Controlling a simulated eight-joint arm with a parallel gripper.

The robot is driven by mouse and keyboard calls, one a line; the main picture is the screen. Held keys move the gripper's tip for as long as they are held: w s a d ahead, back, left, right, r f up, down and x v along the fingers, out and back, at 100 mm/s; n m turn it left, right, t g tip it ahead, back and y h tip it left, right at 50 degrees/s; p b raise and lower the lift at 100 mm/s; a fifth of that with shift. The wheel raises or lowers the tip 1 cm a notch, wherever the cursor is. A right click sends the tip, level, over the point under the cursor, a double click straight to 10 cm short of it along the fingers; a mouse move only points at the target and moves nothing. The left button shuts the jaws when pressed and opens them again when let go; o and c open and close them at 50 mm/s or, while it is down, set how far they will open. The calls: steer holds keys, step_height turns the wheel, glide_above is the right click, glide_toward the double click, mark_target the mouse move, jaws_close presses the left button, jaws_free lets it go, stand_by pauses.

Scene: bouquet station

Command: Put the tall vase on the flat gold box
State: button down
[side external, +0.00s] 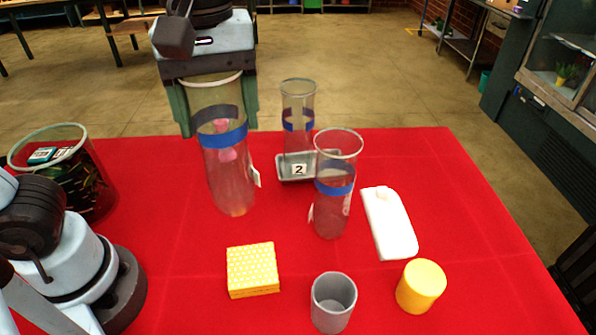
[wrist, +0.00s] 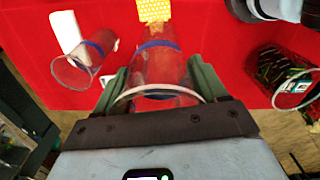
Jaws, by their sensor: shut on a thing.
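The tall vase (side external: 229,178) is clear with a blue band and hangs between the fingers of my gripper (side external: 217,115), slightly tilted. My gripper is shut on it near the rim; in the wrist view the vase (wrist: 158,65) lies between the two green fingers. The flat gold box (side external: 253,268) is yellow with a pale pattern and lies on the red table, nearer the camera than the vase and a little right of it. Its top is bare. The box also shows in the wrist view (wrist: 153,10), beyond the vase's far end.
Another clear blue-banded vase (side external: 333,207) stands right of the held one. A third vase (side external: 298,125) stands on a tray marked 2 (side external: 296,177). A white bottle (side external: 390,222), yellow cylinder (side external: 421,286) and grey cup (side external: 333,301) are at right. A dark-filled glass container (side external: 75,180) stands left.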

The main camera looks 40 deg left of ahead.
steer(key=s+d+r+m, duration=0.1)
steer(key=s+d+m, duration=0.5)
steer(key=s+d, duration=0.5)
steer(key=w+a+f, duration=0.6)
steer(key=w+f, duration=0.3)
steer(key=f, duration=0.2)
steer(key=shift+a, duration=0.25)
steer(key=shift+f, duration=0.15)
steer(key=shift+c, duration=0.3)
jaws_free()
